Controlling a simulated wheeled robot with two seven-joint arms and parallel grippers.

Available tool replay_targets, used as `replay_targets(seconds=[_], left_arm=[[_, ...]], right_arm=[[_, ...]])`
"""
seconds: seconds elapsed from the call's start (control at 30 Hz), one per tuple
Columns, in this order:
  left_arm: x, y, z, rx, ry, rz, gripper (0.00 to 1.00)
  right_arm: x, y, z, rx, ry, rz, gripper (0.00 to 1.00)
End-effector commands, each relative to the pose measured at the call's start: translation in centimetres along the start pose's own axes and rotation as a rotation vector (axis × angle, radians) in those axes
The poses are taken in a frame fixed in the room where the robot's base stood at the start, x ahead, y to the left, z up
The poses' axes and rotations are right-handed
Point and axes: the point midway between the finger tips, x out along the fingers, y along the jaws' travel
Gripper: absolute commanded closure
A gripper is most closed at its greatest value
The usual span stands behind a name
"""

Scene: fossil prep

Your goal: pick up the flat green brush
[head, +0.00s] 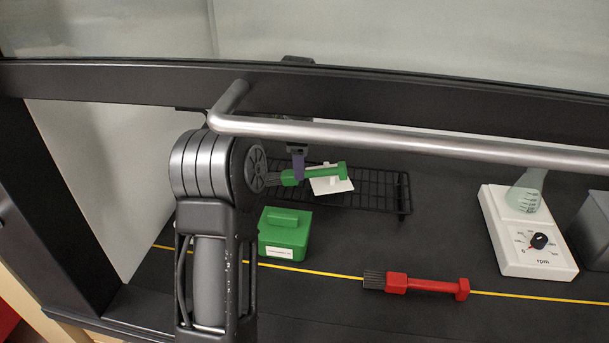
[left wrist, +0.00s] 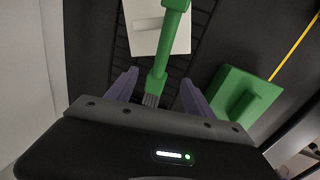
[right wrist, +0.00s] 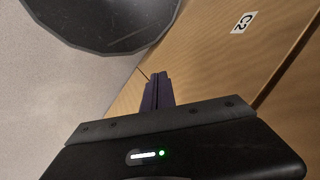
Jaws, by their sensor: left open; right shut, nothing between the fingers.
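The flat green brush (head: 325,172) lies at the black wire rack in the fume hood, across a white plate, with its dark bristles to the left. In the left wrist view the brush (left wrist: 161,62) runs down between the two purple fingers of my open left gripper (left wrist: 155,88), bristles toward the palm. The fingers stand on either side of it with gaps, not closed on it. In the head view my left gripper (head: 298,165) is partly hidden by my arm and the handle bar. My right gripper (right wrist: 158,92) is shut and empty, away from the brush.
A green box (head: 285,236) stands in front of the wire rack (head: 375,202). A red brush (head: 415,284) lies near the yellow line. A white stirrer (head: 520,245) with a flask (head: 526,190) stands at right. The hood's handle bar (head: 400,138) crosses above. Wooden fronts (right wrist: 225,65) are near my right gripper.

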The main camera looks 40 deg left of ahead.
Motion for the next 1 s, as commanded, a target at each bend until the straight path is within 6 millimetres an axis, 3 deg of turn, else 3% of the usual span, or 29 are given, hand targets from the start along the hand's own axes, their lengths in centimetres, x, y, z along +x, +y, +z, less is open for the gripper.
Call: replay_targets(seconds=[0.37, 1.0], left_arm=[[4.7, 0.1, 0.0, 0.0, 0.001, -0.003, 0.39], [4.8, 0.1, 0.1, 0.0, 0.0, -0.001, 0.41]], right_arm=[[-0.9, -0.3, 0.1, 0.001, -0.002, 0.002, 1.0], [-0.9, -0.3, 0.1, 0.001, -0.002, 0.002, 1.0]])
